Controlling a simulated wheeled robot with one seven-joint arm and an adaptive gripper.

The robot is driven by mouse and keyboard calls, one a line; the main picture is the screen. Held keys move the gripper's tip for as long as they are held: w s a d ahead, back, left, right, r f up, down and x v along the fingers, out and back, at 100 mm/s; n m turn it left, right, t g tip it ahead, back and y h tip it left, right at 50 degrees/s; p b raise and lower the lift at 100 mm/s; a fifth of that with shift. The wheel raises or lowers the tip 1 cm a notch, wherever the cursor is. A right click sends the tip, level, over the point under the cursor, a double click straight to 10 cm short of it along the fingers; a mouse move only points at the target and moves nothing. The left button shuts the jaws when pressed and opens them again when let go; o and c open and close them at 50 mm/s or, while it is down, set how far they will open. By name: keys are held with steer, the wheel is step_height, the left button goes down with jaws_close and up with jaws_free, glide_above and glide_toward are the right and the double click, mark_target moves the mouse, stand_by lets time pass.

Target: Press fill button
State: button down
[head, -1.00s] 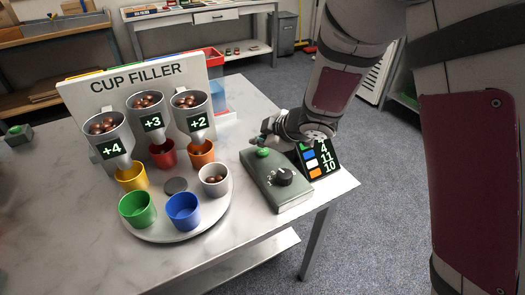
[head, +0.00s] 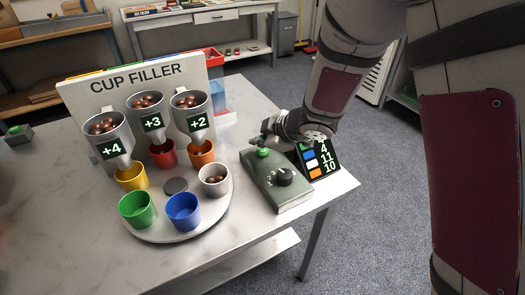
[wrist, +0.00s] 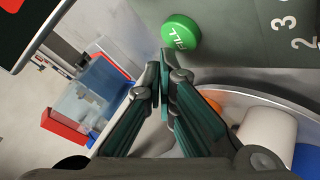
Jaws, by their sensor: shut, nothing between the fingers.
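The green fill button (head: 263,152) sits on the far end of the grey-green control box (head: 262,181). In the wrist view the button (wrist: 181,32) reads "FILL" and lies just beyond the fingertips. My gripper (wrist: 165,68) is shut and empty, its fingertips close beside the button. In the head view my gripper (head: 266,138) is small and partly hidden, right by the button; I cannot tell whether it touches. A black dial (head: 285,176) with numbers sits on the near part of the box.
The cup filler (head: 140,75) has three hoppers marked +4, +3 and +2. Below them a round turntable (head: 170,237) carries several coloured cups, including a white cup (head: 214,187) holding chestnuts. A black sign (head: 322,160) with numbers stands right of the box.

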mark_target(261, 153)
steer(key=shift+f+b, duration=0.3)
steer(key=shift+f, duration=0.1)
steer(key=shift+f+b, duration=0.35)
stand_by(0.6)
steer(key=shift+r, duration=0.1)
steer(key=shift+r+p, duration=0.75)
steer(key=shift+p, duration=0.15)
step_height(261, 153, up, 5)
steer(key=p, duration=0.5)
stand_by(0.8)
